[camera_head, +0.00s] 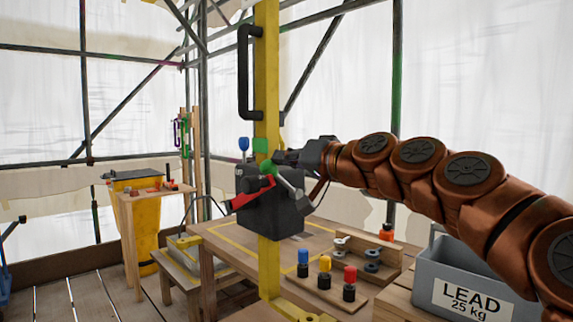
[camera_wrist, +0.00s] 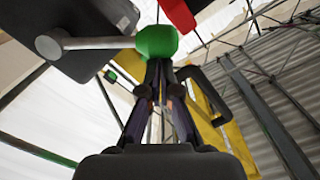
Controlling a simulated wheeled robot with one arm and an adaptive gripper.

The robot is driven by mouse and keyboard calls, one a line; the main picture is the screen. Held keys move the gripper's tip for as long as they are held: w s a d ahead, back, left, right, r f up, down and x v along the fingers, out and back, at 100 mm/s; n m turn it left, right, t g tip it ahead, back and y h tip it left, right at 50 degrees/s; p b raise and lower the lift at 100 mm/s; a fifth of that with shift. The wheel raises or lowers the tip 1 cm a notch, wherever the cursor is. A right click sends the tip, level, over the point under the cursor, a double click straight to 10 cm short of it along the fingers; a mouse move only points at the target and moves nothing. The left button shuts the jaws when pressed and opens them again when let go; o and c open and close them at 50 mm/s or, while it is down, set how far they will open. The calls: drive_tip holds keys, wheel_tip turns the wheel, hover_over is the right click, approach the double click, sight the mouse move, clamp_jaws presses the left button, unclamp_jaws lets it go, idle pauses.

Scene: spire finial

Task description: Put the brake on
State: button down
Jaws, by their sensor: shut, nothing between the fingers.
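A black control box (camera_head: 270,215) is mounted on a yellow upright post (camera_head: 267,85). A grey lever with a green knob (camera_head: 267,166) is on the box; the knob is also in the wrist view (camera_wrist: 157,42), its grey arm running left. A red handle (camera_head: 252,194) slopes down to the left across the box; a red part shows at the top of the wrist view (camera_wrist: 180,14). No label shows which is the brake. My gripper (camera_head: 280,157) is shut and empty, its fingertips (camera_wrist: 160,66) close to the green knob. I cannot tell whether they touch.
A black grab bar (camera_head: 243,75) runs up the post. A wooden table (camera_head: 225,240) holds blue, yellow and red-topped pegs (camera_head: 325,272). A grey LEAD box (camera_head: 465,260) stands below my arm. Open floor lies at the left.

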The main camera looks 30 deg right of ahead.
drive_tip(key=shift+a+f, duration=0.15)
drive_tip(key=shift+f, duration=0.05)
idle(0.3)
drive_tip(key=s+d+r, duration=0.2)
drive_tip(key=s, duration=0.3)
drive_tip(key=s+d+r+p, duration=0.1)
drive_tip(key=s+d, duration=0.2)
drive_tip(key=s, duration=0.2)
drive_tip(key=shift+d+r, duration=0.25)
drive_tip(key=shift+r, duration=0.15)
idle(0.5)
